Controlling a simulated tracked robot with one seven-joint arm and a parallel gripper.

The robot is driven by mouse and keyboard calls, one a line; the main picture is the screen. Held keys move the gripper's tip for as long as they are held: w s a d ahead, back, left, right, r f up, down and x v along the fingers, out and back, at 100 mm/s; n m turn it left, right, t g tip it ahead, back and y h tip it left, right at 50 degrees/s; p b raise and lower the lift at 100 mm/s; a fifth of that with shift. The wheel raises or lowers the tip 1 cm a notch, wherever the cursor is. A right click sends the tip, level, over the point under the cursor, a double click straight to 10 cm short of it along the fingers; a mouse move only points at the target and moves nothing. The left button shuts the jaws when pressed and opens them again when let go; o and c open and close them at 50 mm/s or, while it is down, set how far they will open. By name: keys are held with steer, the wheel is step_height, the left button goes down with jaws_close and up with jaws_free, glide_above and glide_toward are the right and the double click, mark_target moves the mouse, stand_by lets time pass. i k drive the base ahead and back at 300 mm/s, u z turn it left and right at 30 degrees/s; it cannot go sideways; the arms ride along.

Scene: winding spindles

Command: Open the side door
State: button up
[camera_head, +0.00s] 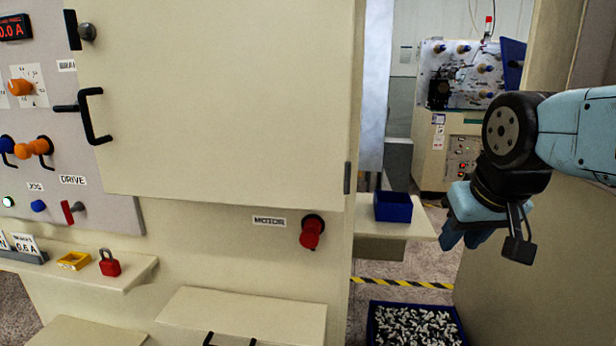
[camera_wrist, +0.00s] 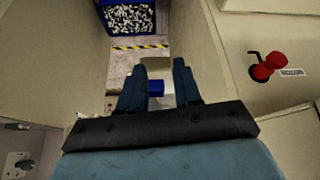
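A large cream door panel (camera_head: 220,90) fills the middle of the head view. It has a black bar handle (camera_head: 92,116) at its left edge and a hinge (camera_head: 347,178) at its lower right. It looks shut. No label marks it as the side door, so I cannot tell whether it is that one. My gripper (camera_head: 462,236) hangs at the right, well away from the handle and pointing down. In the wrist view my gripper (camera_wrist: 160,72) has its two fingers apart with nothing held between them. The door handle does not show in the wrist view.
A red knob (camera_head: 311,233) labelled MOTOR juts out below the door. A small blue bin (camera_head: 393,207) stands on a shelf. A blue crate (camera_head: 415,307) of metal parts is on the floor below. A cream wall (camera_head: 530,270) stands close to my arm's right.

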mark_target(552, 37)
steer(key=z, duration=1.1)
steer(key=k, duration=0.95)
steer(key=u, duration=0.15)
steer(key=i, duration=1)
steer(key=u, duration=0.05)
